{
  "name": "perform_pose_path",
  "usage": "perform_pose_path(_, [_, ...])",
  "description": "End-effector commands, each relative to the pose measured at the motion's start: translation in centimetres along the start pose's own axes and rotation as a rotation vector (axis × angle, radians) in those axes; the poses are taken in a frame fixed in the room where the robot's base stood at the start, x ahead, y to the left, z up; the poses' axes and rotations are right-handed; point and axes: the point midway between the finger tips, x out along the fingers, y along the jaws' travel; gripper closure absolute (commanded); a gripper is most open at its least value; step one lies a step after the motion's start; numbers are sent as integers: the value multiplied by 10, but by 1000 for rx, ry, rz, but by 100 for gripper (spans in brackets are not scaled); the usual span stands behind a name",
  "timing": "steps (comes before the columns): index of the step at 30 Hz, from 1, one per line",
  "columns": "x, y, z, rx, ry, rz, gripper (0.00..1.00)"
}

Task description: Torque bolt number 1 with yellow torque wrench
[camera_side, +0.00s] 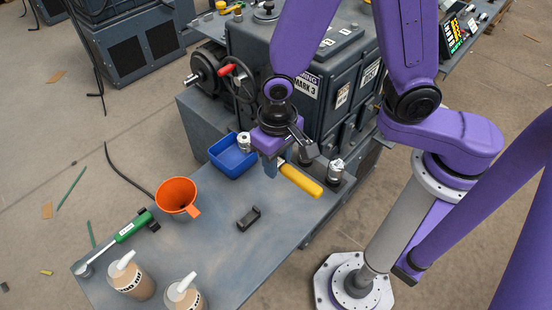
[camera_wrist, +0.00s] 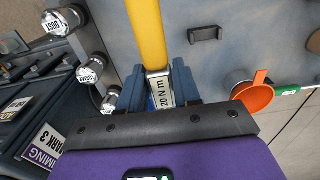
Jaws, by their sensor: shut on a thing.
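The yellow torque wrench (camera_side: 301,182) is in my gripper (camera_side: 272,163), above the table beside the extruder machine. Its yellow handle points down and to the right in the side view. In the wrist view the yellow handle (camera_wrist: 147,35) runs up from between the blue-grey fingers of my gripper (camera_wrist: 160,92), which are shut on its shaft near a "20 N m" label. The wrench head is hidden. Silver round-topped bolts with printed tops stand along the machine (camera_wrist: 62,20), (camera_wrist: 90,71); one also shows in the side view (camera_side: 336,168). I cannot tell which is bolt number 1.
The grey machine (camera_side: 300,60) stands close behind my gripper. The table (camera_side: 215,250) holds a blue bin (camera_side: 225,165), an orange funnel (camera_side: 177,194), a black holder (camera_side: 248,217), a green-handled wrench (camera_side: 133,227) and two pump bottles (camera_side: 130,278), (camera_side: 185,295). The table's right front is clear.

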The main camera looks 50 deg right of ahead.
Motion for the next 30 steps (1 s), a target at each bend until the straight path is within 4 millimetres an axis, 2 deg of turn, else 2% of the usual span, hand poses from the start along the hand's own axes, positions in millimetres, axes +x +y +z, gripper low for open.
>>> perform_pose_path(1, [0,0,0,0,1,-1,71])
perform_pose_path(3, [0,0,0,0,1,-1,94])
perform_pose_path(4, [0,0,0,0,1,-1,100])
perform_pose_path(16, [0,0,0,0,1,-1,100])
perform_pose_path(20, [-8,-1,-1,0,3,-3,100])
perform_pose_path(26, [-44,-2,-2,0,9,-9,100])
perform_pose_path(30, [-84,-2,-2,1,12,-11,100])
